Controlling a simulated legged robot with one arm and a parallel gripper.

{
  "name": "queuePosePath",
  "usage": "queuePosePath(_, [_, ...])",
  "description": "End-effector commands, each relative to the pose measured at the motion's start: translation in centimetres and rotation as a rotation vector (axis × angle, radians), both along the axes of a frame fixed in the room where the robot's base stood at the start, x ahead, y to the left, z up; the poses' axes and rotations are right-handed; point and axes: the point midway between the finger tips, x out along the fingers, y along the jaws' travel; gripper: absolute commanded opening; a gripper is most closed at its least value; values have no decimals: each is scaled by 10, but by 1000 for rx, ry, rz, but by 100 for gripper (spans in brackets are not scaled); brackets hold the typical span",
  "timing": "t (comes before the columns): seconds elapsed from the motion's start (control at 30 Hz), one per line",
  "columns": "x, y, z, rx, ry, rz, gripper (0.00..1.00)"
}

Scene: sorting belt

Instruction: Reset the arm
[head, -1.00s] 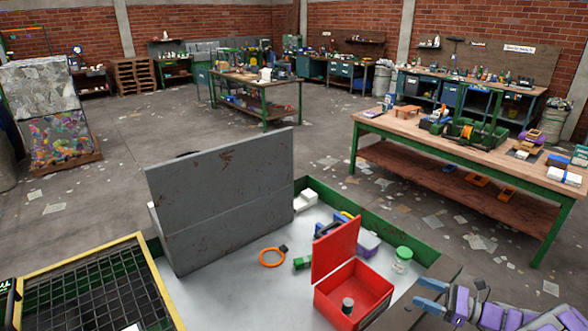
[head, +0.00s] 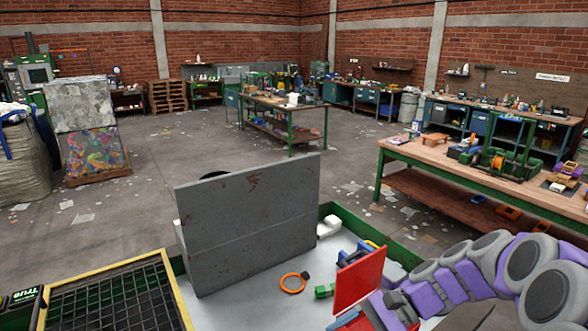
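My arm, purple and grey, comes in from the right edge in the head view and bends down over the right part of the sorting table. My gripper (head: 405,308) is at its lower end, in front of the red open-lidded box. The box's raised red lid (head: 359,281) shows, while its inside is mostly hidden behind my arm. A blue fingertip part shows low near the box. I cannot make out whether the fingers are apart or together, or whether they hold anything.
The white sorting table has a green rim (head: 352,217), a tall grey panel (head: 250,225), an orange ring (head: 293,283), a green block (head: 325,291) and a white piece (head: 328,226). A yellow-framed black grid (head: 110,300) is at lower left. A wooden workbench (head: 430,152) stands behind right.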

Motion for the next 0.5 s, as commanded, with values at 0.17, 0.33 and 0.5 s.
queuePosePath(0.17, [-52, 23, 6, -146, -96, 178, 69])
queuePosePath(0.33, [-97, 29, 4, -284, -188, 334, 69])
queuePosePath(0.5, [-139, 23, 0, -421, -277, 486, 69])
